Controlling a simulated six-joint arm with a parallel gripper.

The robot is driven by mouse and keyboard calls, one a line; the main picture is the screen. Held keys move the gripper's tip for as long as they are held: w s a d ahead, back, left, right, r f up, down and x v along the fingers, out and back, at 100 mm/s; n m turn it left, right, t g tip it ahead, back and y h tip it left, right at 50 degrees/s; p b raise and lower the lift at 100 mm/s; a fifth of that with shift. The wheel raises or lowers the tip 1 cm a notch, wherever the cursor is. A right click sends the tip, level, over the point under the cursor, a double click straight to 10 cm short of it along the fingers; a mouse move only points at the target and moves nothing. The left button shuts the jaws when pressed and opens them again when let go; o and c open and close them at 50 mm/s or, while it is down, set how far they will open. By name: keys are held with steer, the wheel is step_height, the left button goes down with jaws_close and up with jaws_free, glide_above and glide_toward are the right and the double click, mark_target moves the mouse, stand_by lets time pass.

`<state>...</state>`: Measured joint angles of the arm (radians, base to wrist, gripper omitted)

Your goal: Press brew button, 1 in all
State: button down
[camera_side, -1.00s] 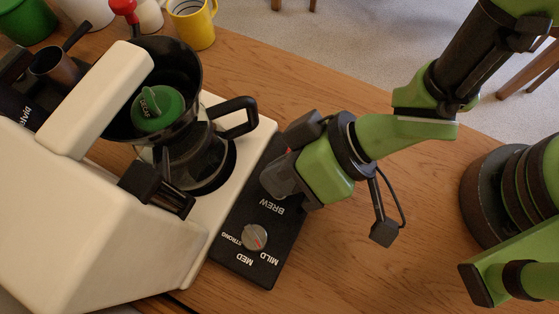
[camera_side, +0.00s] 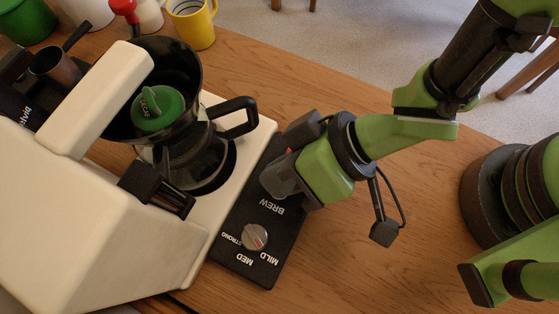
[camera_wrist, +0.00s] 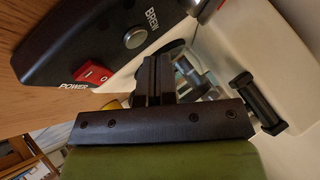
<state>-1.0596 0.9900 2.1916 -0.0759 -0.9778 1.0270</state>
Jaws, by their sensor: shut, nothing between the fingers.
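The black control panel (camera_side: 230,248) lies along the front of the cream coffee machine (camera_side: 90,215). The brew button (camera_wrist: 134,38) is a round silver disc beside the BREW lettering in the wrist view. In the side view my gripper hides it. My gripper (camera_side: 277,180) is over the panel at the BREW end in the side view. In the wrist view its dark fingers (camera_wrist: 157,72) are shut and empty, and appear beside the button in the picture. I cannot tell whether they touch the panel.
A red power switch (camera_wrist: 93,74) sits on the panel near the button. A strength dial (camera_side: 254,237) is at the panel's other end. A glass carafe with a black handle (camera_side: 238,117) stands behind the panel.

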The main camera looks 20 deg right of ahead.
steer(key=shift+f, duration=0.1)
steer(key=shift+f, duration=0.3)
steer(key=shift+f, duration=0.4)
stand_by(0.8)
steer(key=shift+r, duration=0.85)
steer(key=shift+r, duration=2.5)
